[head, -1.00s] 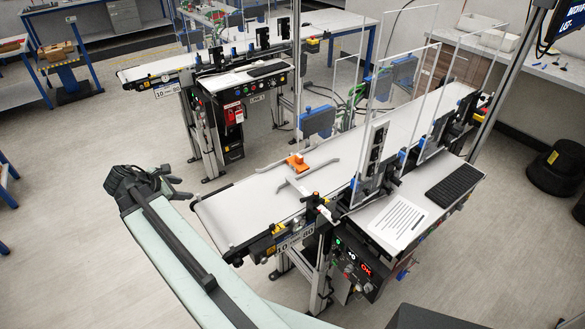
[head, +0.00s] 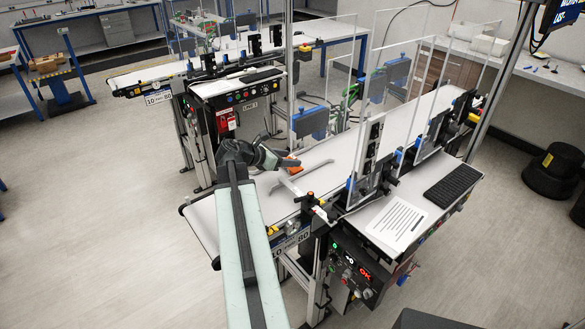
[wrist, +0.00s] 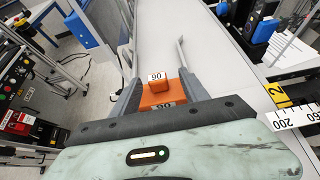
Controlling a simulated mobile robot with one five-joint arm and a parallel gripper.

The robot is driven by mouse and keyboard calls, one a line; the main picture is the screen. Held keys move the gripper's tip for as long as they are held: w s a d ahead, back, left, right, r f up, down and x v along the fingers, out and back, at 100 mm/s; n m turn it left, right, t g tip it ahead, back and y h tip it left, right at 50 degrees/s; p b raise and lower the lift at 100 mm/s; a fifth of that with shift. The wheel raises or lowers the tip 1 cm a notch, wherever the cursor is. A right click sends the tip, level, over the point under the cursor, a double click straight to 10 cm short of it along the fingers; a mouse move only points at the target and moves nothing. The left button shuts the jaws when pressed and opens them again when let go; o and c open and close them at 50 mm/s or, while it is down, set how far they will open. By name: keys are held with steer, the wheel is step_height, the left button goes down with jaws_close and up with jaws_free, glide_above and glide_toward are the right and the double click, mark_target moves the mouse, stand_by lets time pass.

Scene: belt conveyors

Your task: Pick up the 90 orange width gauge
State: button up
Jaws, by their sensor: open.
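The orange width gauge (head: 291,162) lies on the white belt of the near conveyor, partly hidden behind my gripper in the head view. In the wrist view the gauge (wrist: 158,97) is a stepped orange block with white labels reading 90, seen upside down. My gripper (head: 277,160) is open and low over the belt at the gauge. In the wrist view my gripper (wrist: 157,74) has one dark grey finger on each side of the gauge. I cannot tell whether either finger touches it.
Light grey guide arms (head: 306,174) lie over the near belt (head: 340,150) beside the gauge. Clear upright panels (head: 403,85) and a blue sensor block (head: 310,121) stand along the conveyor. A printed ruler (wrist: 297,115) is at the belt's right edge in the wrist view.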

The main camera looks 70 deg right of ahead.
steer(key=b+x, duration=0.1)
steer(key=x, duration=0.1)
steer(key=b+x, duration=0.1)
steer(key=x, duration=0.1)
steer(key=shift+d+f+b, duration=0.3)
steer(key=shift+s+d, duration=0.15)
steer(key=shift+d, duration=0.05)
steer(key=shift+r, duration=0.1)
jaws_close()
